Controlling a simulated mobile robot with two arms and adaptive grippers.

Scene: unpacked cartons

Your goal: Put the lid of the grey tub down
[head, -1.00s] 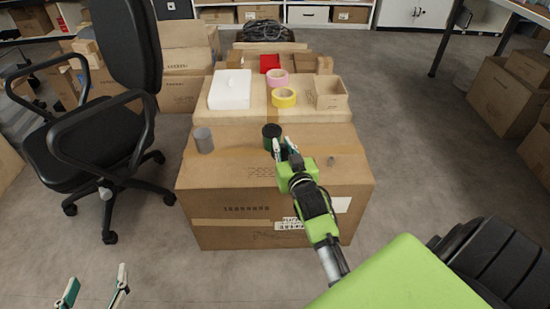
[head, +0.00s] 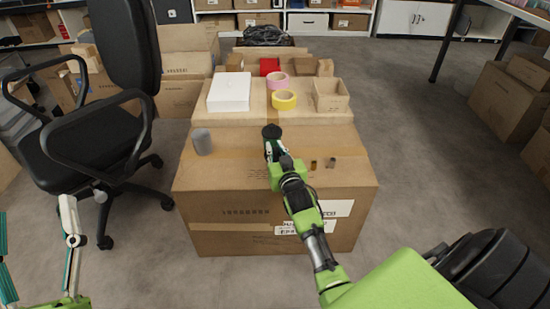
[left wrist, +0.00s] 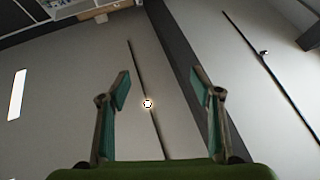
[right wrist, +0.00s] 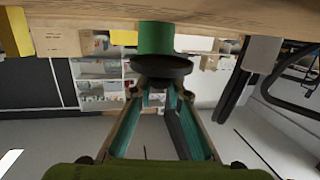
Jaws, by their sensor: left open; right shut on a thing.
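A grey tub (head: 203,142) stands on the large front carton, at the left of its top. It also shows in the right wrist view (right wrist: 262,54), which looks upside down. A green tub (right wrist: 156,38) stands near the carton's middle. A dark round lid (right wrist: 161,67) lies against the green tub's end in that view; whether it rests there I cannot tell. My right gripper (right wrist: 160,97) is shut on the lid's small middle part. In the head view the dark lid (head: 271,131) hides the green tub. My left gripper (left wrist: 161,92) is open and empty, away from the carton.
Behind are a white box (head: 229,92), yellow tape (head: 284,99), pink tape (head: 277,80) and an open small box (head: 330,95). An office chair (head: 95,130) stands left. The carton's front top is mostly clear.

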